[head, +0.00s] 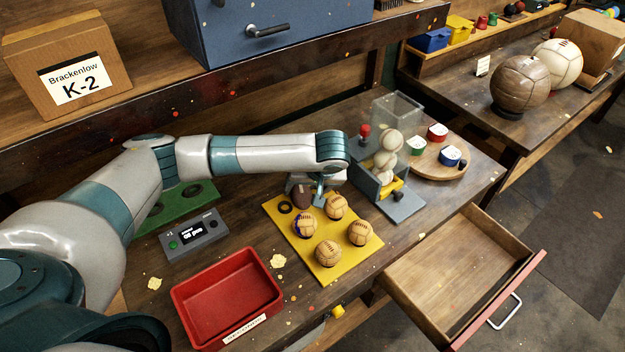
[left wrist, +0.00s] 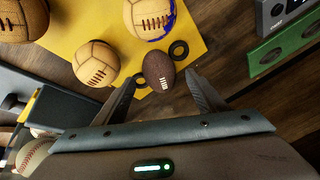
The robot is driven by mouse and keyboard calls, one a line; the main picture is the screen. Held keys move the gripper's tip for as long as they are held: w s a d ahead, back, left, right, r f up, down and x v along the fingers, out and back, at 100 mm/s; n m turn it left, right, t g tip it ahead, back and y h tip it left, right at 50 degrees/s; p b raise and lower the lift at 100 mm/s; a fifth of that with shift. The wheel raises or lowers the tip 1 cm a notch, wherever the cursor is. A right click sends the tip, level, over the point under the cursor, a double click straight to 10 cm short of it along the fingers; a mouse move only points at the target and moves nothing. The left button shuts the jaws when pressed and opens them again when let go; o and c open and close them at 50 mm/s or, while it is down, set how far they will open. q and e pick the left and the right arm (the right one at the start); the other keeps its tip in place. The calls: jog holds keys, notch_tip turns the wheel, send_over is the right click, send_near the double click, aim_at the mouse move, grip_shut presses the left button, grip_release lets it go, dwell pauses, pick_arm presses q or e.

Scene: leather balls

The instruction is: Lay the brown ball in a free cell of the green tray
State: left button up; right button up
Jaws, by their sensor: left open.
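The brown ball (head: 301,196) is dark, small and oval, with pale laces. It lies at the back of the yellow tray (head: 323,277), and it also shows in the left wrist view (left wrist: 159,71). My left gripper (head: 318,194) is open above the back of this tray. In the left wrist view its fingers (left wrist: 161,80) stand on either side of the brown ball, with gaps visible; I cannot tell the height gap. The green tray (head: 174,216) lies left, partly behind my left arm. Its visible dark round cells look empty. My right gripper is not in view.
Several tan balls (head: 327,253) sit on the yellow tray, close to the gripper. A grey button box (head: 194,236) and a red bin (head: 228,300) stand in front. A stand with white balls (head: 388,161) is at right. A drawer (head: 455,275) hangs open.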

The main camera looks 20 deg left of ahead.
pick_arm(q)
jog(key=b+v, duration=0.1)
jog(key=v, duration=0.7)
jog(key=shift+r, duration=0.35)
jog(key=shift+o, duration=0.5)
